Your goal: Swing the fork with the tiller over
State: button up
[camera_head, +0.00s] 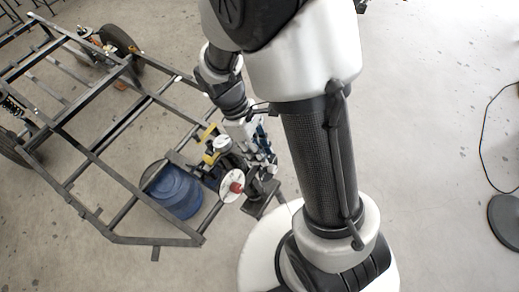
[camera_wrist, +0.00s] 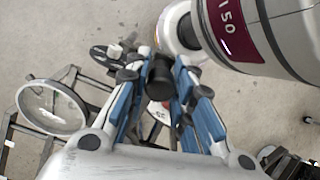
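In the wrist view my gripper (camera_wrist: 162,72) has its blue-padded fingers on either side of a dark upright cylinder (camera_wrist: 160,84), which looks like the grip of the tiller; the fingers appear closed against it. In the head view my gripper (camera_head: 266,158) is low at the near right corner of the dark tube frame, among the front parts. A white disc with a red hub (camera_head: 232,186) is just left of and below it. The fork itself is mostly hidden behind my gripper and these parts, so its angle cannot be told.
A blue drum (camera_head: 174,191) stands within the dark tube frame (camera_head: 128,240). Yellow parts (camera_head: 211,150) sit close to my gripper. Open concrete floor (camera_head: 430,130) lies to the right.

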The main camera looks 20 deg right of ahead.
grip_shut()
dwell(0.3)
jog(key=s+a+f+m, duration=0.1)
jog(key=s+a+m, duration=0.2)
jog(key=a+m, duration=0.5)
jog(key=shift+a+f+p, duration=0.25)
jog(key=shift+a+p, duration=0.2)
jog(key=shift+a, duration=0.6)
jog(key=o, duration=0.6)
grip_release()
